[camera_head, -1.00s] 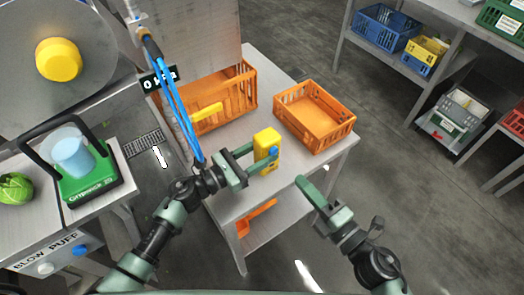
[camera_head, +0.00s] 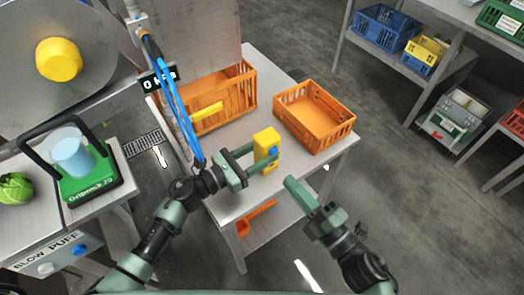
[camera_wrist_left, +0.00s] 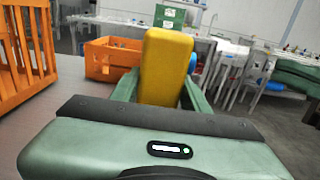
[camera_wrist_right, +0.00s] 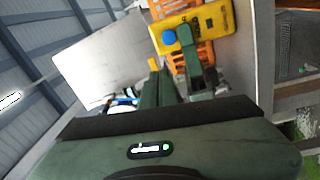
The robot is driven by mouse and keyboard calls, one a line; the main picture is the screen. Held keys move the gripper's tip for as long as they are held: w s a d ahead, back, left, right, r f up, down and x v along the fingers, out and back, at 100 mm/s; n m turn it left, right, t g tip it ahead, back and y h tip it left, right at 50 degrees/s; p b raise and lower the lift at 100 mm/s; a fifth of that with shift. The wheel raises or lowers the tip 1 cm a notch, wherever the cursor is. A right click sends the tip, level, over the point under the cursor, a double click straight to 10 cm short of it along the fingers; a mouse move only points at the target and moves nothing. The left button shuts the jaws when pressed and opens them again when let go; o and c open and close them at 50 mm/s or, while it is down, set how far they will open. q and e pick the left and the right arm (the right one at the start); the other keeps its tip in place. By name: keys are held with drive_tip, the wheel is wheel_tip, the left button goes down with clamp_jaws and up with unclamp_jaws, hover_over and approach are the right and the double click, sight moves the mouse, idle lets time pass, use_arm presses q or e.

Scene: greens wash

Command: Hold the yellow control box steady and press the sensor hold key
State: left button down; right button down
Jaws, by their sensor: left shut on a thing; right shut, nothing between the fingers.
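The yellow control box (camera_head: 266,148) stands upright on the metal table, with a blue key (camera_head: 274,151) on the side toward my right arm. My left gripper (camera_head: 262,158) is shut on the box, one finger on each side, and the left wrist view shows the box (camera_wrist_left: 165,68) between its fingers. My right gripper (camera_head: 290,183) is shut and empty, in front of the box at lower right and apart from it. In the right wrist view the box (camera_wrist_right: 216,20) and the blue key (camera_wrist_right: 169,37) show beyond the right fingers, with a left finger crossing the box.
An orange crate (camera_head: 344,142) stands behind the box at right and a taller orange crate (camera_head: 246,92) at back left. A blue hose (camera_head: 180,118) hangs left of the box. The green scale (camera_head: 90,187) is at far left.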

sight(274, 151)
wheel_tip(274, 151, up, 5)
drive_tip(key=a+m+t+h, duration=0.1)
drive_tip(key=m+t+h, duration=0.35)
drive_tip(key=m, duration=1.15)
drive_tip(key=d+f+m+h, duration=0.3)
drive_tip(key=f+m+h, duration=0.55)
drive_tip(key=m, duration=0.85)
drive_tip(key=w+a+r+h, duration=0.1)
drive_tip(key=w+a, duration=0.4)
drive_tip(key=w, duration=0.2)
drive_tip(key=shift+w+r+h, duration=0.2)
drive_tip(key=shift+r+h, duration=0.1)
drive_tip(key=shift+h, duration=0.1)
